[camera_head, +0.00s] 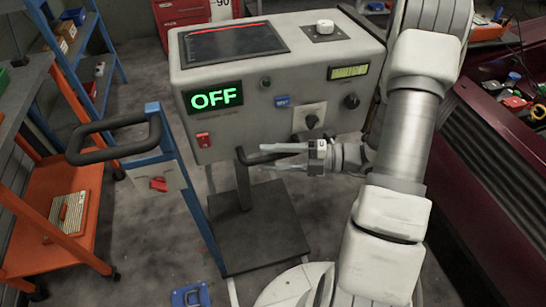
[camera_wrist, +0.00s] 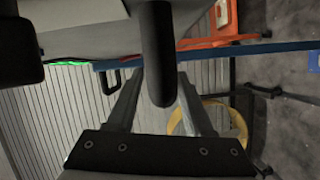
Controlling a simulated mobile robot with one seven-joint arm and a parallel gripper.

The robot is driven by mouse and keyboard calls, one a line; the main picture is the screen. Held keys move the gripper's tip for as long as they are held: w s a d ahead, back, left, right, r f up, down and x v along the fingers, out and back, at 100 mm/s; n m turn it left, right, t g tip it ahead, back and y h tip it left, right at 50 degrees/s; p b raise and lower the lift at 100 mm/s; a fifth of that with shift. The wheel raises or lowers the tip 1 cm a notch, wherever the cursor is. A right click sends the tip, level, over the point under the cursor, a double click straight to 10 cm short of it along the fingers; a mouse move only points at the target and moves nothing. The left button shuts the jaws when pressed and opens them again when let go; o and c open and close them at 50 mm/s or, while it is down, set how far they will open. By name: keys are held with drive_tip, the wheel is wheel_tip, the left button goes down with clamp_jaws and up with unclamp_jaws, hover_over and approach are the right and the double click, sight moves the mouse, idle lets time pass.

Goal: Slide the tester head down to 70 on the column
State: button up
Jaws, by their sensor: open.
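The tester head (camera_head: 225,145) is a large pale grey box with a green "OFF" display (camera_head: 213,97), a knob and a small yellow-green readout (camera_head: 348,72). It stands raised above a dark base plate (camera_head: 262,240). A black bar (camera_head: 243,182) shows below its front edge. My gripper (camera_head: 264,157) is open, with its fingers pointing left just below the head's front face. In the wrist view, a thick black rounded bar (camera_wrist: 157,45) reaches down between the spread fingers (camera_wrist: 160,76); I cannot tell whether they touch it. No column scale or 70 mark is readable.
A blue upright frame (camera_head: 190,190) with a black loop handle (camera_head: 112,150) stands left of the head. An orange cart (camera_head: 75,245) and blue shelving (camera_head: 85,50) are further left. A dark red car body (camera_head: 490,170) is at the right. A blue case (camera_head: 188,295) lies on the floor.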

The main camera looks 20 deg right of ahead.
drive_tip(key=shift+c, duration=0.2)
clamp_jaws()
idle(1.3)
